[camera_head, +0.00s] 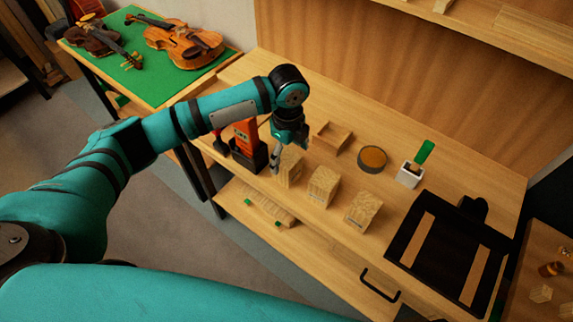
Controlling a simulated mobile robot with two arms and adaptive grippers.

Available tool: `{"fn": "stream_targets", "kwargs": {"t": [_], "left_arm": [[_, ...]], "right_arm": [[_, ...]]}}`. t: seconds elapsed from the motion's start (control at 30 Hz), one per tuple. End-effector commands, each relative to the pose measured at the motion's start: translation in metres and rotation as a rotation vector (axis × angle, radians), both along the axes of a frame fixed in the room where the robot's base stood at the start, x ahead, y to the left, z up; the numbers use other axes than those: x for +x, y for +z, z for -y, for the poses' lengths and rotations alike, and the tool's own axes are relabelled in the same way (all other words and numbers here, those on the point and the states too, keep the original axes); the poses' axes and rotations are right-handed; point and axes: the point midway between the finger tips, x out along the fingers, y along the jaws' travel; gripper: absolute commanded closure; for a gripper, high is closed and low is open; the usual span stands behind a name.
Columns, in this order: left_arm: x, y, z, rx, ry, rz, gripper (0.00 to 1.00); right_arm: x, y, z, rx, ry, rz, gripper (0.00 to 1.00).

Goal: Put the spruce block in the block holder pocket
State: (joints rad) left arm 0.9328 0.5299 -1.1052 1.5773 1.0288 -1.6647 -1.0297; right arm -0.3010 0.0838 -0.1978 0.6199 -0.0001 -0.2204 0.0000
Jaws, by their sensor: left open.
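Three pale wooden blocks stand in a row on the bench: a left block (291,171), a middle block (323,187) and a right block (363,211). The labels are too small to read, so I cannot tell which is spruce. A shallow open wooden box (333,137) behind them may be the block holder with its pocket. My left gripper (280,162) is open and points down at the left block. One finger shows at that block's left side; the other finger is hidden or unclear. I cannot tell whether it touches the block. My right gripper is out of view.
An orange and black tool (246,147) stands close left of my left gripper. Violins lie on a green-topped table (133,77). Bare bench lies behind the box.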

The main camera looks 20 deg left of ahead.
Motion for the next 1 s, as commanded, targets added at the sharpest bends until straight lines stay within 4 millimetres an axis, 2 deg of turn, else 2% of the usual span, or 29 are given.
{"fn": "stream_targets", "kwargs": {"t": [0.1,0.23,0.53,1.0], "left_arm": [[-0.002,-0.016,-0.004,0.003,0.001,-0.005,0.15],[-0.001,-0.034,-0.003,0.001,-0.001,-0.003,0.15],[-0.001,-0.041,-0.003,0.001,-0.001,-0.001,0.15],[-0.001,-0.040,-0.003,0.001,-0.001,-0.001,0.76]], "right_arm": [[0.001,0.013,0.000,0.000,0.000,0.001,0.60],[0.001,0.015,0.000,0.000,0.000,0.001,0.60],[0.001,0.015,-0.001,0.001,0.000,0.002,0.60],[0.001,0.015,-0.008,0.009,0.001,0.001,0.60]]}}
